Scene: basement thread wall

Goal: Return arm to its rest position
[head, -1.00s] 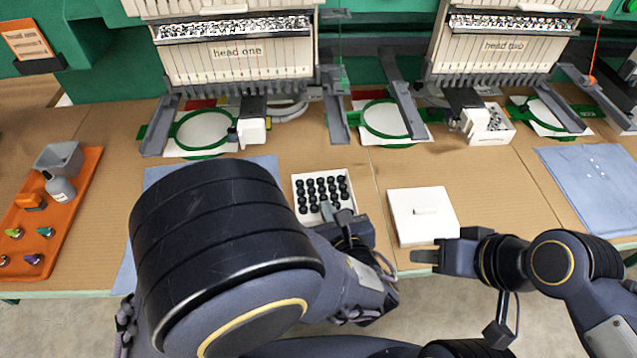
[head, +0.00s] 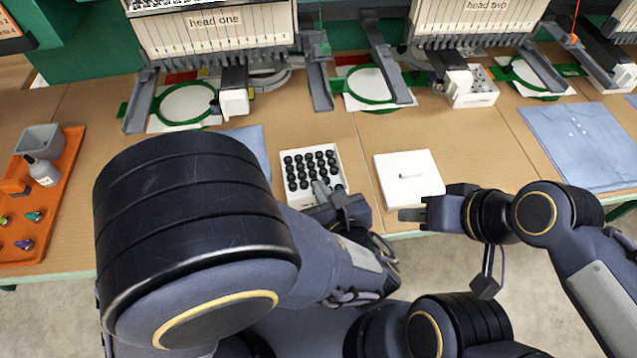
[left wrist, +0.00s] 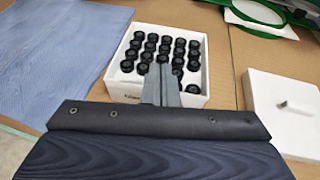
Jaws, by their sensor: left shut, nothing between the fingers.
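My left arm comes in from the left of the head view and covers much of the table's front. My left gripper (head: 328,188) is shut and empty over the near edge of a white box of black bobbins (head: 312,170). In the left wrist view its fingers (left wrist: 161,84) lie together in front of the near rows of the bobbin box (left wrist: 128,90); I cannot tell whether they touch it. My right gripper (head: 408,215) is at the table's front edge, below a white lid (head: 409,178). Its fingers are seen edge-on, so their gap is unclear.
An orange tray (head: 62,205) with a grey bin and a bottle (head: 42,172) is at the left. Embroidery heads with green hoops (head: 187,102) stand along the back. Blue cloth (head: 580,140) lies at the right. Bare table shows around the white lid.

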